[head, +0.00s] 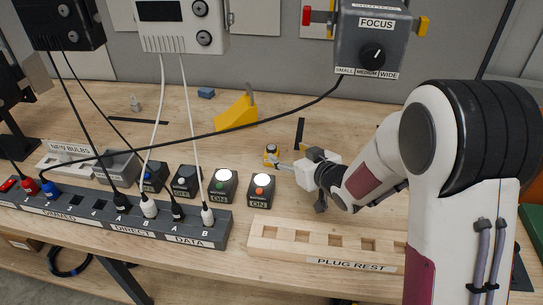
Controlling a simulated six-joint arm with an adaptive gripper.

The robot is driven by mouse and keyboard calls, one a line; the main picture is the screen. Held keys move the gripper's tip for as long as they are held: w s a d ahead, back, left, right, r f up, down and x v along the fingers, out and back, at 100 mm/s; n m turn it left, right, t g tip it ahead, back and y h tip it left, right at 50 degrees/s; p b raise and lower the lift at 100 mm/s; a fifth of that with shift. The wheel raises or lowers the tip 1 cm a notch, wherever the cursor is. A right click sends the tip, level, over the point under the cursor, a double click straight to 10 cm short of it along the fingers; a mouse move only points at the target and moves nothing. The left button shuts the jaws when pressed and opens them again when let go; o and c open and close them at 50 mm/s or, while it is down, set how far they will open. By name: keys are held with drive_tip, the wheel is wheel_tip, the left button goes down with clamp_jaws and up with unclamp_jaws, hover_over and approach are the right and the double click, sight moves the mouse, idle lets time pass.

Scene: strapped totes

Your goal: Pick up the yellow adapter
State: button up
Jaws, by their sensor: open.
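A small yellow adapter (271,154) with a dark, round-marked top stands on the wooden table, right of centre-left in the head view. My gripper (299,186) is open, its fingers spread, just to the right of the adapter. One grey finger reaches left, its tip close to the adapter's lower right side. I cannot tell whether it touches. The other, darker finger hangs lower and nearer the plug rest. Nothing shows between the fingers.
A plug rest (270,232) with square holes lies in front. Lit battery boxes (260,190) and a power strip (130,216) with plugged cables stand left. A yellow wedge (238,113) lies behind. A black cable (262,128) from the focus box (372,40) crosses above the table.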

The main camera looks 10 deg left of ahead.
sight(274, 152)
drive_tip(key=shift+a+f+y, duration=0.3)
drive_tip(key=shift+a, duration=0.15)
drive_tip(key=shift+x, duration=1.25)
drive_tip(key=shift+a+f, duration=0.1)
drive_tip(key=shift+a, duration=0.05)
drive_tip(key=shift+w+a+f, duration=0.35)
drive_tip(key=shift+w+a, duration=0.05)
drive_tip(key=shift+a, duration=0.15)
drive_tip(key=shift+w+a+f, duration=0.35)
drive_tip(key=shift+w+a, duration=0.1)
drive_tip(key=shift+a, duration=0.1)
drive_tip(key=shift+x, duration=0.95)
